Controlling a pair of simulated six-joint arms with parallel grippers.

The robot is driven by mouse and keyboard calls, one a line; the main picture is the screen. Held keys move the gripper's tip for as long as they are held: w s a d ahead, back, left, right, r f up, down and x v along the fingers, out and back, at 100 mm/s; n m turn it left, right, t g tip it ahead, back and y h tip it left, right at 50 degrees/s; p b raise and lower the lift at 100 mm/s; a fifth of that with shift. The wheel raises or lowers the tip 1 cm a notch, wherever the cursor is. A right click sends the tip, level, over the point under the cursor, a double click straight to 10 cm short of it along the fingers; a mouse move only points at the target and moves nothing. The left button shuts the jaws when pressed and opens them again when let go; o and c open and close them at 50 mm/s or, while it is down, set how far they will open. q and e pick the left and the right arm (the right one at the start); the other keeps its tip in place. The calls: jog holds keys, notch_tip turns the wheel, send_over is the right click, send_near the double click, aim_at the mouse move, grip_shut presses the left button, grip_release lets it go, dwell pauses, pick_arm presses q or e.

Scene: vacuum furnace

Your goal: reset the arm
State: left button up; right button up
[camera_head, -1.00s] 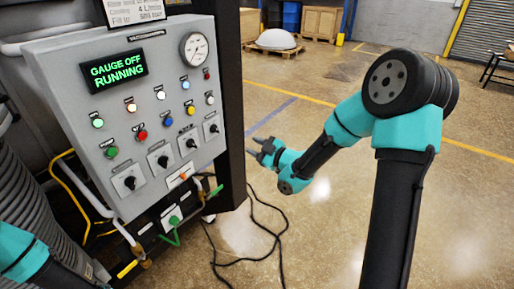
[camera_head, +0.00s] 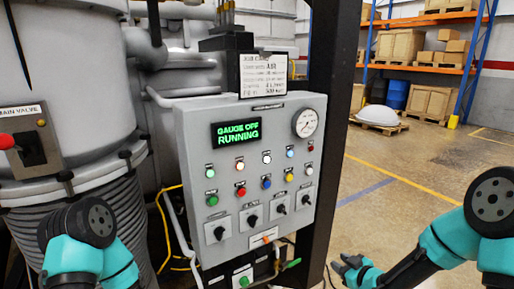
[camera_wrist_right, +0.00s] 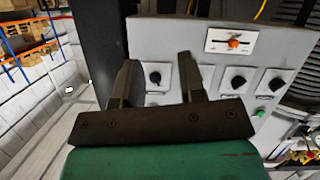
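My right gripper (camera_head: 347,263) is at the lower right of the head view, to the right of the control panel and apart from it. In the right wrist view its two fingers (camera_wrist_right: 158,82) stand apart with nothing between them; a black knob of the panel shows behind the gap. My left arm (camera_head: 85,245) is at the lower left of the head view; its gripper is out of view. The grey control panel (camera_head: 187,150) has a lit screen (camera_head: 237,133) reading "GAUGE OFF RUNNING", a round gauge (camera_head: 305,123), coloured buttons and several black knobs.
A large grey furnace vessel (camera_head: 70,85) with ribbed hose stands at left, with a main valve box (camera_head: 33,145). A dark post (camera_head: 325,120) borders the panel on the right. Shelves with crates (camera_head: 400,47) stand far back. Open floor (camera_head: 385,170) lies to the right.

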jog(key=s+a+f+m+g+h, duration=0.1)
jog(key=s+f+m+g, duration=0.2)
jog(key=f, duration=0.4)
jog(key=s+a+f+m+g+h, duration=0.1)
jog(key=s+a+f+m+g, duration=0.1)
jog(key=s+f, duration=0.4)
jog(key=s+a+f+m+g, duration=0.3)
jog(key=s+f+g, duration=0.4)
jog(key=s+f, duration=0.4)
jog(key=shift+s+m, duration=0.7)
jog(key=shift+s, duration=0.55)
